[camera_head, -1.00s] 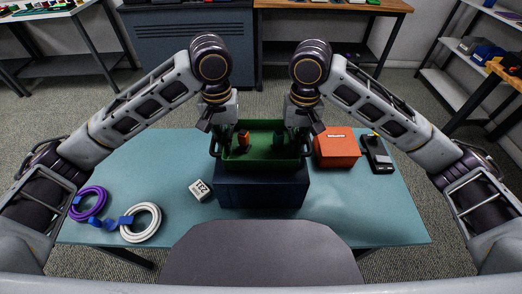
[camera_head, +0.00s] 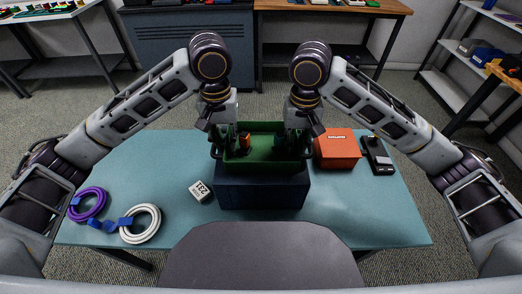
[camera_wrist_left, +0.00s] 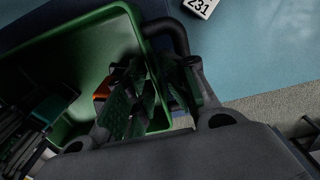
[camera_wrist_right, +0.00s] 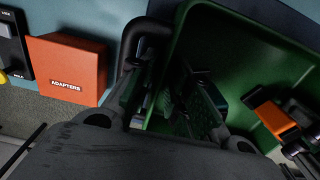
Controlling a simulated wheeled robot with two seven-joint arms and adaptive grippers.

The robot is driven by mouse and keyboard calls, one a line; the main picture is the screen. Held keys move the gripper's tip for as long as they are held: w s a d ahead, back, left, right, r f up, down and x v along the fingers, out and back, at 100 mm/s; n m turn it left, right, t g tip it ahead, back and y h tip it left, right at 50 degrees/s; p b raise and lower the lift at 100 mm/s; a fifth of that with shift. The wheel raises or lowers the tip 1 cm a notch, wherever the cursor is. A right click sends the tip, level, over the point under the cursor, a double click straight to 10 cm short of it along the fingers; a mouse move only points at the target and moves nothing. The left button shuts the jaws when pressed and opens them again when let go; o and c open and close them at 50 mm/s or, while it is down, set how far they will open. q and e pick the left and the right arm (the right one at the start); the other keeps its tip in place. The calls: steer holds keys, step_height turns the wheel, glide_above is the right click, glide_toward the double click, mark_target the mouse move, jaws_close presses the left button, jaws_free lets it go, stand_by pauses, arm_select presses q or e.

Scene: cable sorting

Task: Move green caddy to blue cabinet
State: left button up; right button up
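The green caddy (camera_head: 262,156) sits on or just above a dark blue box (camera_head: 262,190) on the table; I cannot tell whether they touch. It holds an orange-and-dark item (camera_head: 244,141) and other dark items. A dark blue cabinet (camera_head: 188,48) stands on the floor behind the table. My left gripper (camera_wrist_left: 165,90) is at the caddy's left end, its fingers on either side of the dark handle (camera_wrist_left: 168,32). My right gripper (camera_wrist_right: 170,95) is at the right end, around the other handle (camera_wrist_right: 150,32). The wrist views are too dark to tell how tightly the fingers close.
An orange adapters box (camera_head: 336,150) and a black device (camera_head: 378,154) lie right of the caddy. A white 231 block (camera_head: 200,191), a purple cable coil (camera_head: 90,203) and a white coil (camera_head: 141,222) lie at left.

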arm_select(q)
steer(key=shift+d+r, duration=0.1)
steer(key=shift+r, duration=3.5)
arm_select(e)
steer(key=shift+d, duration=0.1)
steer(key=shift+r, duration=0.1)
step_height(320, 180, up, 12)
steer(key=shift+f, duration=0.2)
